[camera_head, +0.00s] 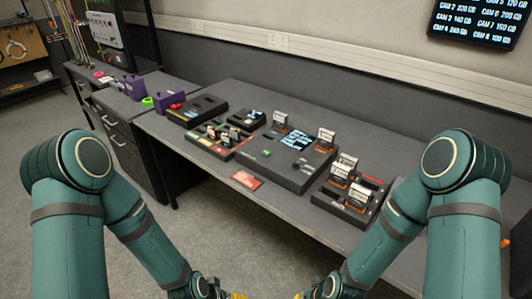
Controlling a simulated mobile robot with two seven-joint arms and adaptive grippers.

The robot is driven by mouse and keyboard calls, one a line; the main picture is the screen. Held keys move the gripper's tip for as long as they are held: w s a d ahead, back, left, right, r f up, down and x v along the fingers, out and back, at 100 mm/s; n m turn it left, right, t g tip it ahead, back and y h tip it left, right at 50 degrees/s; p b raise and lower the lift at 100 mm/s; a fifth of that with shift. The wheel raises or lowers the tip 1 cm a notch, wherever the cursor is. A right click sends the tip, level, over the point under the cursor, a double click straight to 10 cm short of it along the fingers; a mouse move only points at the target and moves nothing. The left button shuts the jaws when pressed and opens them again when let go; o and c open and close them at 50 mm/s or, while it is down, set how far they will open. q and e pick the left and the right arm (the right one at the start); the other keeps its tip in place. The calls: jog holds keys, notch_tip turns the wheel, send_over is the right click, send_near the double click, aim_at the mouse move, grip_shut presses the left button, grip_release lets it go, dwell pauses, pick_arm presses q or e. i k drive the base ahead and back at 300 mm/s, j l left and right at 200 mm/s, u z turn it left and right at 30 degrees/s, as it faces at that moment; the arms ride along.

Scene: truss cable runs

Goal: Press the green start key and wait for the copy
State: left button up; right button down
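A black copier unit (281,164) lies on the grey bench, with a small green key (266,153) on its near left part. Its screen (297,138) is lit with text too small to read. Upright cards stand at its back edge, one at the left (280,118) and one at the right (326,138). My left gripper (234,295) and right gripper (299,295) are low at the bottom edge, in front of the bench and well away from the key. Both are mostly cut off, so their opening is not visible.
Card trays stand left (222,150) and right (343,209) of the copier. A red label (246,180) lies near the bench's front edge. Other black devices (196,110) and purple items (130,87) are further left. A wall screen (480,22) lists camera sizes.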

aim_at(266, 153)
jog(key=i+j+z, duration=0.25)
jog(key=i+j, duration=0.2)
jog(key=j, duration=0.2)
jog(key=i+j+z, duration=0.15)
jog(key=j, duration=0.2)
jog(key=i+j+z, duration=0.1)
jog(key=j, duration=0.25)
jog(key=i+j+z, duration=0.15)
jog(key=i+j, duration=0.15)
jog(key=i+j+z, duration=0.1)
jog(key=j, duration=0.4)
